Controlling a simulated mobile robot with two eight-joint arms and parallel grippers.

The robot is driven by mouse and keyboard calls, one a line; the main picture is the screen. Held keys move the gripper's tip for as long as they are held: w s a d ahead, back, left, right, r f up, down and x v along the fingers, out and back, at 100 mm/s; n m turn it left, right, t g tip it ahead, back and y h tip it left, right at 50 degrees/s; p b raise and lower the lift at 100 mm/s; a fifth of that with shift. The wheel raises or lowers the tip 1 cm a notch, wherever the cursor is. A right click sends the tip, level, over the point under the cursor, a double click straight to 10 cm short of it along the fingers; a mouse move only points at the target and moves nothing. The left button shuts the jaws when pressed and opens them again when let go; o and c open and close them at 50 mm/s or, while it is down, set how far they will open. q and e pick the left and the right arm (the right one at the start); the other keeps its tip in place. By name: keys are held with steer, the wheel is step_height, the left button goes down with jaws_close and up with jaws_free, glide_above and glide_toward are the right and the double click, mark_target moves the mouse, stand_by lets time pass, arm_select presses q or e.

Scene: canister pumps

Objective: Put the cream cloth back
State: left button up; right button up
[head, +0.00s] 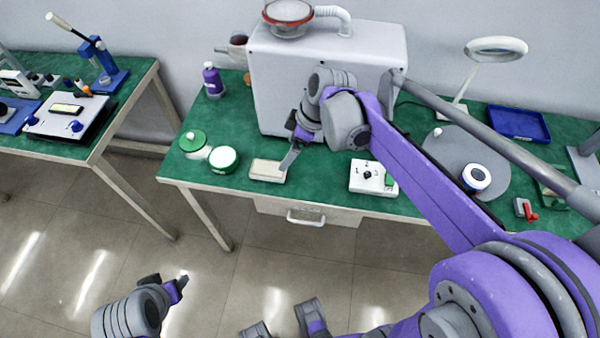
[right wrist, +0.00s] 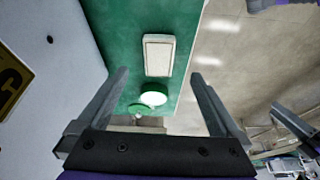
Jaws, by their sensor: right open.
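The cream cloth (head: 266,170) seems to be the flat pale rectangle with a lighter border lying near the front edge of the green table (head: 232,184). It also shows in the right wrist view (right wrist: 158,54), beyond and between my fingertips. My right gripper (head: 290,158) is at the cloth's right end in the head view, pointing down toward it. In the right wrist view its fingers (right wrist: 158,73) are wide apart with nothing between them. My left gripper (head: 182,284) is low at the left, over the floor and away from the table; its fingers are too small to read.
A white jar with green trim (head: 222,159) and a green disc (head: 192,141) stand left of the cloth. A large white housing (head: 285,95) rises behind it. A white knob box (head: 372,178) sits to the right. A drawer handle (head: 306,218) projects below the table front.

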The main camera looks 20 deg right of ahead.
steer(key=s+f+m+t+h, duration=0.1)
steer(key=s+f+m, duration=0.2)
steer(key=s, duration=0.6)
steer(key=s+f+m+t+h, duration=0.1)
steer(key=s+f+m+h, duration=0.1)
steer(key=s+m, duration=0.5)
steer(key=shift+s+f+m+t+h, duration=0.3)
steer(key=shift+s+f, duration=0.25)
steer(key=shift+s, duration=0.6)
